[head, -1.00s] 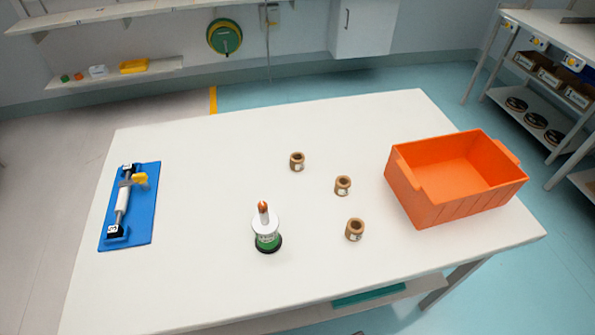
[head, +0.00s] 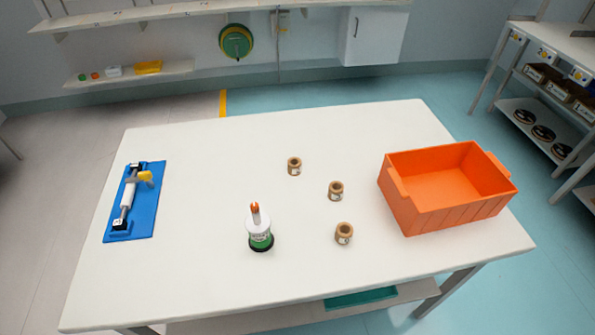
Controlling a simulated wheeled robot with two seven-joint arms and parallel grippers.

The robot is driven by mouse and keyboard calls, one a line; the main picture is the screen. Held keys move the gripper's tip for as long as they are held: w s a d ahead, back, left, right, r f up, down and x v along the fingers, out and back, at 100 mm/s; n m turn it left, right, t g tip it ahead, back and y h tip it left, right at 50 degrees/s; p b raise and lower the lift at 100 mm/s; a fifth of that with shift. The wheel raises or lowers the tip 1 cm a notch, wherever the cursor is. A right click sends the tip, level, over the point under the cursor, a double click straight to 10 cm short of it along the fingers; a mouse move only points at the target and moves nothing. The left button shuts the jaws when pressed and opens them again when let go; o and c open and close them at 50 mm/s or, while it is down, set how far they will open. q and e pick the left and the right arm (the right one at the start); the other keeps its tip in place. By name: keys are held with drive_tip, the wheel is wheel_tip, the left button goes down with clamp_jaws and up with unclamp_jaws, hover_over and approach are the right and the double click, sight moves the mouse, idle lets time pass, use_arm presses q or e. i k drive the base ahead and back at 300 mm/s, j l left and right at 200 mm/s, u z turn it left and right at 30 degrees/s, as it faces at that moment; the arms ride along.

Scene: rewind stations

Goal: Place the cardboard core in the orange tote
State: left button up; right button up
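Three short brown cardboard cores stand upright on the white table. One core (head: 294,167) is farthest back, one core (head: 336,191) is in the middle, and one core (head: 344,234) is nearest the front. The frames do not show which one the task means. The orange tote (head: 440,216) stands at the table's right end, right of the cores, and its visible inside looks empty. Neither of my grippers is in view.
A white and green spool on a dark base (head: 260,236) stands upright left of the front core. A blue fixture board (head: 148,222) lies at the table's left. The white table (head: 200,275) is clear between them. A shelving rack (head: 560,105) stands beyond at right.

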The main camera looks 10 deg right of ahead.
sight(423, 192)
drive_tip(key=k+l+u, duration=0.4)
drive_tip(key=l, duration=0.25)
drive_tip(key=k+l+u, duration=0.35)
drive_tip(key=k, duration=0.25)
drive_tip(key=l, duration=0.1)
